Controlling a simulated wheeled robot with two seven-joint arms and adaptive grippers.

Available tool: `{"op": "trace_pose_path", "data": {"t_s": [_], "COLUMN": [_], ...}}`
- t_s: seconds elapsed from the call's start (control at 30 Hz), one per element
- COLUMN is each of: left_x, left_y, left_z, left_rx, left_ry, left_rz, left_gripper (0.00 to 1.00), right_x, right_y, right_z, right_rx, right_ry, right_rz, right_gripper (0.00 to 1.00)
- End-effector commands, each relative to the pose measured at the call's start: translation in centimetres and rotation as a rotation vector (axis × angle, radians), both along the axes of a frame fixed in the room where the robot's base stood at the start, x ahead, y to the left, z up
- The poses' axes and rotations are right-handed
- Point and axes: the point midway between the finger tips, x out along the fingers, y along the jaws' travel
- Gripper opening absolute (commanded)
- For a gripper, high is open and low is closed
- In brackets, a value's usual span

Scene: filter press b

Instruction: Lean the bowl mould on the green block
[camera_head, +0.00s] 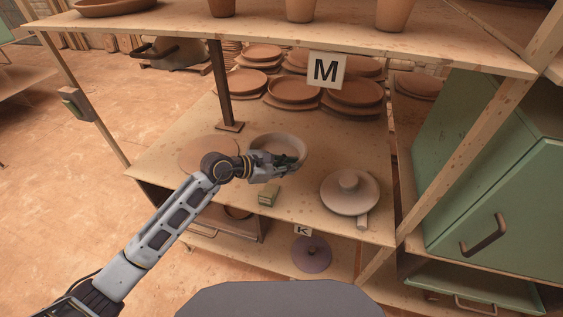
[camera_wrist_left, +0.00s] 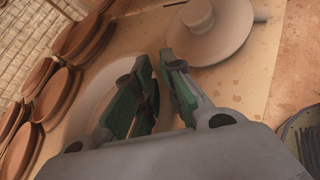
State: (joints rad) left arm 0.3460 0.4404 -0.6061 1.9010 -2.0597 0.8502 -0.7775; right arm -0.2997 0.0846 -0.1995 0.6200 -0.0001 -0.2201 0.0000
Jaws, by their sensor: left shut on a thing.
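The bowl mould (camera_head: 268,142) is a pale grey-beige round bowl at the middle of the shelf table, its open side facing up. My left gripper (camera_head: 294,161) is at its near right rim, shut on the wall. In the left wrist view the bowl mould (camera_wrist_left: 82,118) shows beside and behind the dark green-padded fingers (camera_wrist_left: 162,95); the exact contact is partly hidden. I cannot tell whether its base touches the table. The green block (camera_head: 268,195) lies on the table just in front of the bowl, apart from it. My right gripper is not in view.
A knobbed grey disc (camera_head: 349,191) lies to the right; it also shows in the left wrist view (camera_wrist_left: 210,30). A flat round board (camera_head: 205,153) lies left of the bowl. Stacked clay plates (camera_head: 293,90) stand behind. An upright post (camera_head: 222,90) and the upper shelf (camera_head: 270,40) limit room above.

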Motion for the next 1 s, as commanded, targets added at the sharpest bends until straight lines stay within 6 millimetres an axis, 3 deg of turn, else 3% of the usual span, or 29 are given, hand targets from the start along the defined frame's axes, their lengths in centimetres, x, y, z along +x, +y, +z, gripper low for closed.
{"op": "trace_pose_path", "data": {"t_s": [0.43,0.73,1.0], "left_x": [0.0,0.0,0.0], "left_y": [-0.1,-0.1,-0.1], "left_z": [0.1,-0.9,-2.4], "left_rx": [-0.003,-0.002,-0.003], "left_ry": [-0.005,-0.004,-0.004], "left_rz": [0.000,0.000,0.000], "left_gripper": [0.00,0.00,0.00], "right_x": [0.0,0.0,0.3], "right_y": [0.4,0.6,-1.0], "right_z": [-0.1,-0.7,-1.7], "right_rx": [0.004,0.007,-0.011], "right_ry": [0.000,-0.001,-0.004], "right_rz": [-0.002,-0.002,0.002], "right_gripper": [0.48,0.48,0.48]}}
